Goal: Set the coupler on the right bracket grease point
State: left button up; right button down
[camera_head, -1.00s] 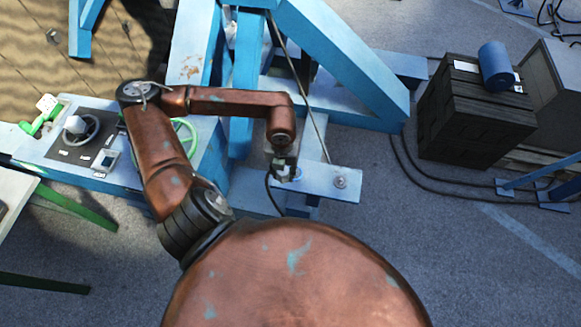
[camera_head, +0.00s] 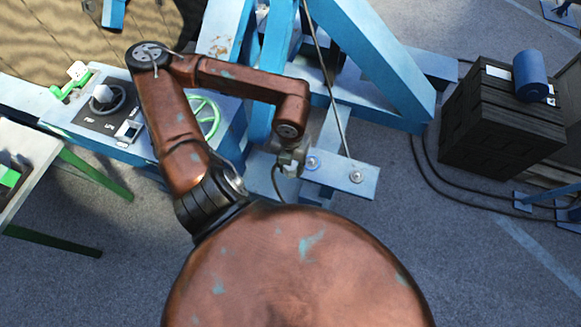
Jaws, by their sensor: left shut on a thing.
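My left gripper (camera_head: 292,163) is shut at the left end of a blue bracket plate (camera_head: 335,174). The coupler in its jaws is mostly hidden by the gripper, and a dark hose (camera_head: 274,184) hangs down from there. The plate carries two round fittings: a left one with a blue ring (camera_head: 312,163) close beside my gripper, and a right one in bare metal (camera_head: 356,177) farther off. I see a gap between the gripper and the left fitting, but cannot judge the height. My right gripper is out of view.
A blue frame beam (camera_head: 370,60) and a thin rod (camera_head: 325,75) rise behind the plate. A control panel (camera_head: 85,125) and green handwheel (camera_head: 204,117) lie left. A dark crate (camera_head: 490,125) with a blue cylinder (camera_head: 531,76) stands right, cables (camera_head: 425,175) beside it.

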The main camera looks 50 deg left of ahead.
pick_arm(q)
jog(key=shift+r+p, duration=0.5)
jog(key=shift+r, duration=0.7)
